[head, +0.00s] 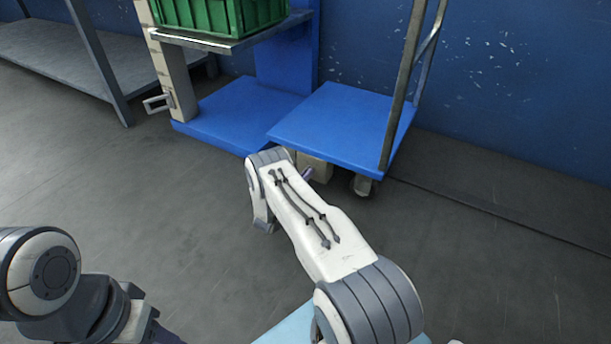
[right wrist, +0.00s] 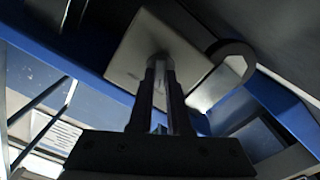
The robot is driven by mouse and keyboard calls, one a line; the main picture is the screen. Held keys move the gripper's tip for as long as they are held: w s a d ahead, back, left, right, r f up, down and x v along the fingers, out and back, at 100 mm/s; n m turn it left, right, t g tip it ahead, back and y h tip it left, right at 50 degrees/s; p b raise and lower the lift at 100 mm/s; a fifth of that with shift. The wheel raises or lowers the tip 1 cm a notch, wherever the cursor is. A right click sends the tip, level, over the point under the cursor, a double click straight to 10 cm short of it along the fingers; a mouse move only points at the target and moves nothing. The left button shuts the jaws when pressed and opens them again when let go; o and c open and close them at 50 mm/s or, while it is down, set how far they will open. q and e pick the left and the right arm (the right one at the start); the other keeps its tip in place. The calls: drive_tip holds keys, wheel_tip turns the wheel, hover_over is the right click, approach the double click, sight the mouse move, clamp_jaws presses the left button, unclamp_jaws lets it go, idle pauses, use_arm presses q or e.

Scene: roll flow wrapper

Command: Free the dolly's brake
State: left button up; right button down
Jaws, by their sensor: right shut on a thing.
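The dolly (head: 340,122) is a blue flat platform with a metal handle frame (head: 400,90) on its right side. A caster (head: 363,184) shows under its front right corner. A pale plate (head: 317,168), which looks like the brake pedal, shows under the front edge. My right arm reaches low to it, and the right gripper (head: 306,174) is mostly hidden behind the arm. In the right wrist view my gripper's dark fingers (right wrist: 160,72) are shut on the pale square plate (right wrist: 152,48). My left arm is at the lower left, with its gripper out of view.
A blue stand base (head: 225,112) adjoins the dolly on its left, below a shelf (head: 235,40) bearing a green crate (head: 215,14). A grey metal rack (head: 65,60) stands at the far left. A blue wall is behind. The floor in front is clear.

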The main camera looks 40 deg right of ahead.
drive_tip(key=c, duration=0.9)
unclamp_jaws()
drive_tip(key=shift+w+a, duration=0.1)
drive_tip(key=shift+a, duration=0.1)
drive_tip(key=shift+o, duration=0.2)
drive_tip(key=shift+d, duration=0.1)
drive_tip(key=p+v, duration=0.5)
drive_tip(key=v, duration=0.5)
drive_tip(key=shift+s+a+p, duration=0.2)
drive_tip(key=shift+p, duration=0.2)
